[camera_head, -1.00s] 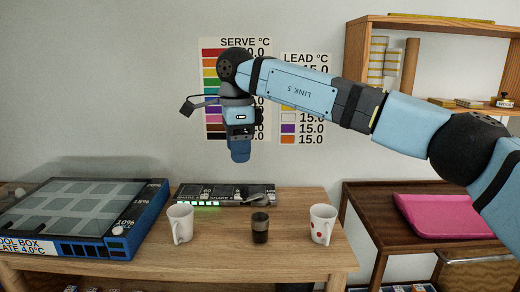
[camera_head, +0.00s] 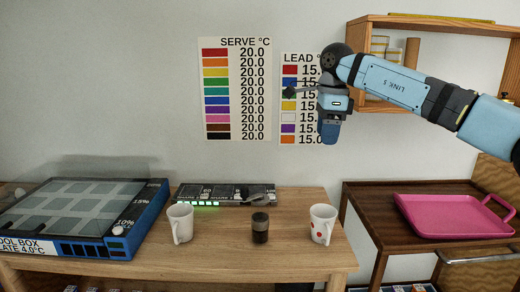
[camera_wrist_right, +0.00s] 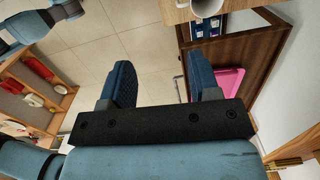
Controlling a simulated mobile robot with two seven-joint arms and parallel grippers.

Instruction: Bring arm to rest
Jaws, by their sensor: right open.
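My right arm comes in from the right in the head view and is raised in front of the wall. Its gripper (camera_head: 330,132) points down, well above the table and the mugs, and touches nothing. In the right wrist view the two fingers of that gripper (camera_wrist_right: 160,85) stand wide apart with only floor seen between them. It is open and empty. My left gripper is not in the head view.
A wooden table (camera_head: 215,265) holds a white mug (camera_head: 180,223), a dark cup (camera_head: 260,228), a spotted mug (camera_head: 322,224), a blue cool box (camera_head: 150,215) and a lit panel (camera_head: 215,193). A pink tray (camera_head: 450,215) lies on the right cart. A wooden shelf (camera_head: 365,40) hangs close to my right arm.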

